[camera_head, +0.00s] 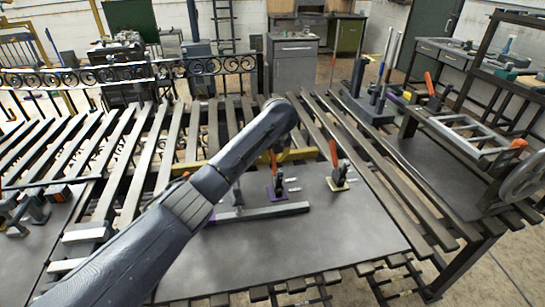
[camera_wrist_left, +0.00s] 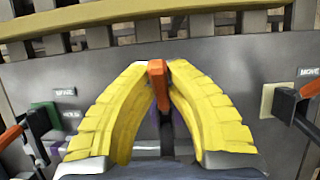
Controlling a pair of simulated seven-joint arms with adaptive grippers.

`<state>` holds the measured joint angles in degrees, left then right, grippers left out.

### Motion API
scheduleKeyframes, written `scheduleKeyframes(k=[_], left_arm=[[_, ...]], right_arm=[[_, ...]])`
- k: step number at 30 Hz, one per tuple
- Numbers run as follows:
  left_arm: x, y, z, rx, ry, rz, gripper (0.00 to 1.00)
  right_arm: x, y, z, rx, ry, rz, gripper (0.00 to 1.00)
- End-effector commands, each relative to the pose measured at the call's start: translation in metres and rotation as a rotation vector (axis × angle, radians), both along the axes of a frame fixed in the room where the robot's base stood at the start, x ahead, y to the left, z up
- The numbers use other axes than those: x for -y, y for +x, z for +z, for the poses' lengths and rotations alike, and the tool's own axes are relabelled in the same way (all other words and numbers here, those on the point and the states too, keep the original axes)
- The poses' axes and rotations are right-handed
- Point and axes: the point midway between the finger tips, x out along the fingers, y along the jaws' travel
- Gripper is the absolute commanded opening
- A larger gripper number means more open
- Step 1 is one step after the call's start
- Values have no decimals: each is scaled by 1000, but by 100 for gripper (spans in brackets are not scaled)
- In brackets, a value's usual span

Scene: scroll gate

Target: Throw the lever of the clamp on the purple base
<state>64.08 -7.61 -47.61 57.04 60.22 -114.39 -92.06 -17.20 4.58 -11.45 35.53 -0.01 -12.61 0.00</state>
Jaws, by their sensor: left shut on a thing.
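The clamp on the purple base (camera_head: 277,190) stands on the grey plate in the middle of the head view, just below my left gripper (camera_head: 273,158). In the left wrist view, the yellow fingers of my left gripper (camera_wrist_left: 158,76) are closed around the orange lever (camera_wrist_left: 157,83) of this clamp. The lever points up between the fingertips. A strip of the purple base (camera_wrist_left: 165,132) shows between the fingers; the rest of the clamp is mostly hidden by them. My right gripper is in neither view.
A clamp on a pale yellow base (camera_head: 339,185) with an orange lever stands to the right. A clamp on a green base (camera_wrist_left: 44,117) is on the left in the wrist view. A grey bar (camera_head: 262,212) lies in front. The plate's front right is clear.

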Motion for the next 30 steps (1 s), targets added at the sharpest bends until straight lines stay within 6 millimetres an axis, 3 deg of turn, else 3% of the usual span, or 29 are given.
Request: scheduleKeyframes(k=[30], left_arm=[[5, -45, 22, 546, 73, 0, 0]], right_arm=[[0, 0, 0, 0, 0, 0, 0]])
